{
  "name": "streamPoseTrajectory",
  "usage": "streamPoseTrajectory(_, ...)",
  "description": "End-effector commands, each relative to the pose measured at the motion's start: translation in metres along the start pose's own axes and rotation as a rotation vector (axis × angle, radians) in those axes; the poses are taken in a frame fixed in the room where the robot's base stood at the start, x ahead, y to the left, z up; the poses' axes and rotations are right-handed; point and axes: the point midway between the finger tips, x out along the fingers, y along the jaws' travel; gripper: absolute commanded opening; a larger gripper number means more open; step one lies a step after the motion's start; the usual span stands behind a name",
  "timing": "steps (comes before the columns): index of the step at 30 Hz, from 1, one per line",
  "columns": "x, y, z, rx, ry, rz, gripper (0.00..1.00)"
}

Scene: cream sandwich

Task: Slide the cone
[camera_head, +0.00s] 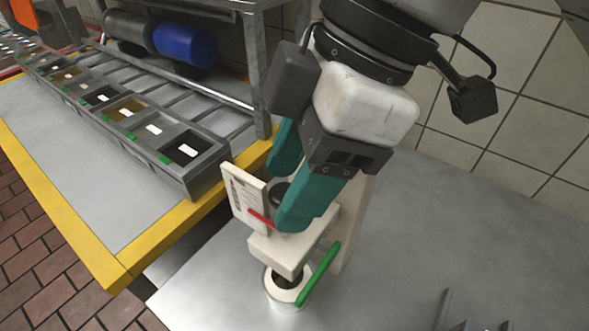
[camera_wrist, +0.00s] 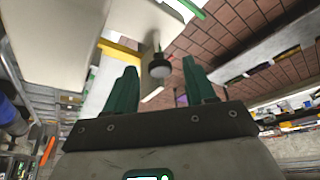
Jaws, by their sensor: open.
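My gripper (camera_head: 284,196) has teal fingers and points down at a cream-coloured machine (camera_head: 290,250). Its fingers are open and apart. In the wrist view a dark round knob-like part (camera_wrist: 159,66) shows between the fingertips; I cannot tell if they touch it. In the head view a dark round part (camera_head: 277,190) shows beside the fingers, mostly hidden by them. I cannot clearly make out a cone. A green lever (camera_head: 320,272) is at the machine's front right and a red lever (camera_head: 261,218) at its left. A pale cup or can (camera_head: 286,297) with a dark inside stands below the machine's head.
The machine stands on a grey metal counter (camera_head: 450,235). A white label card (camera_head: 244,198) is close to its left side. A yellow-edged table (camera_head: 120,268) with a row of metal bins (camera_head: 205,165) is at left. A metal post (camera_head: 258,80) rises behind. Counter to the right is mostly clear.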

Motion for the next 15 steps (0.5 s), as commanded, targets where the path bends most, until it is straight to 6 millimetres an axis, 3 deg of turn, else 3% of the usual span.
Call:
streamPoseTrajectory(6,0.0003,0.0,-0.0001,0.0,0.0,0.0,0.55)
streamPoseTrajectory(15,0.0001,0.0001,0.0,0.0,0.0,0.0,0.27)
